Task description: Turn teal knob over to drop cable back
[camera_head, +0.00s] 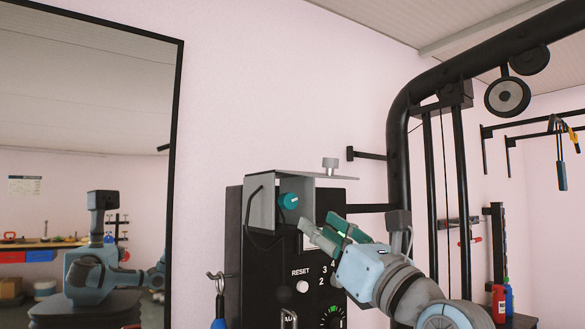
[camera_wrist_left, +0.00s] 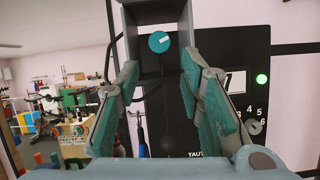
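The teal knob (camera_head: 289,201), with a pale mark on its face, sits inside a grey metal bracket (camera_head: 262,207) on the black panel. It also shows in the left wrist view (camera_wrist_left: 159,42), ahead of and between the fingertips. A thin dark cable (camera_head: 248,222) loops down at the bracket's left side; I cannot tell where its ends go. My left gripper (camera_head: 318,226) is open and empty, to the lower right of the knob in the head view and apart from it. Its two teal-padded fingers stand wide apart in the left wrist view (camera_wrist_left: 160,75). My right gripper is not in view.
The black machine panel (camera_head: 310,270) carries a reset button (camera_head: 302,286), numbers and a green-lit dial (camera_head: 333,318). A thick black frame (camera_head: 400,130) stands to the right. A large mirror (camera_head: 85,120) on the left reflects a robot and workbench.

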